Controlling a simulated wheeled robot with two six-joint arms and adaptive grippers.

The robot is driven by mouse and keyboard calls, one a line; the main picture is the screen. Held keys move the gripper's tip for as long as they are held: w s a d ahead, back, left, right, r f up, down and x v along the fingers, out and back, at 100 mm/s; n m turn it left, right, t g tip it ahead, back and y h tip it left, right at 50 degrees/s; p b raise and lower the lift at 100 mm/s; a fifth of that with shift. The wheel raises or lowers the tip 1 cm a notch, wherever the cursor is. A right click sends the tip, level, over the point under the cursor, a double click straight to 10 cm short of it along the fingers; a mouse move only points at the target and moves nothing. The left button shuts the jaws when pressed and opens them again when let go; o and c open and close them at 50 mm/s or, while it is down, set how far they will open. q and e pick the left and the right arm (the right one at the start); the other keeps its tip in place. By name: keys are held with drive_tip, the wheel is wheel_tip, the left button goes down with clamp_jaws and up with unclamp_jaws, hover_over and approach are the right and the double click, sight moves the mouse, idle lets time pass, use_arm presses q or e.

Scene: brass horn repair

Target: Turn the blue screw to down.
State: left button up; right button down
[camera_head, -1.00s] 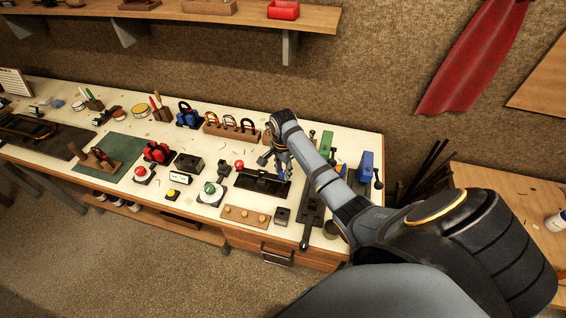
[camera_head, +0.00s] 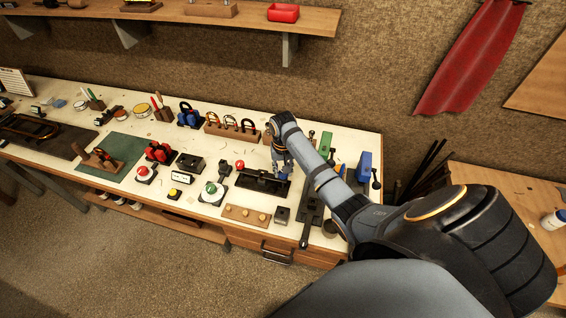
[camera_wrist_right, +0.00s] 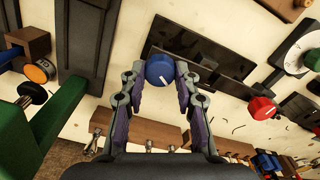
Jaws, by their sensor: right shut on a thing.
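The blue screw (camera_wrist_right: 160,70) shows in the right wrist view as a round blue knob with a short white mark on its face. It sits at the end of a black block-shaped fixture (camera_wrist_right: 200,40). My right gripper (camera_wrist_right: 161,75) is shut on it, with one finger on each side. In the head view my right gripper (camera_head: 282,172) reaches down over the right part of the black fixture (camera_head: 256,181), and the blue screw is largely hidden there. My left gripper is not in view.
A red knob (camera_head: 239,165) stands at the fixture's other end. A dark vise-like tool (camera_head: 311,205), a green block (camera_head: 326,144) and a blue block (camera_head: 364,164) are to the right. A wooden rack with several rings (camera_head: 231,131) is behind. A wooden strip (camera_head: 246,215) lies in front.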

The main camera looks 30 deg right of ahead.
drive_tip(key=n, duration=0.6)
drive_tip(key=shift+w, duration=0.1)
drive_tip(key=n, duration=0.6)
drive_tip(key=shift+n, duration=0.4)
drive_tip(key=n, duration=0.6)
drive_tip(key=shift+r, duration=0.1)
drive_tip(key=n, duration=0.6)
drive_tip(key=c, duration=1)
unclamp_jaws()
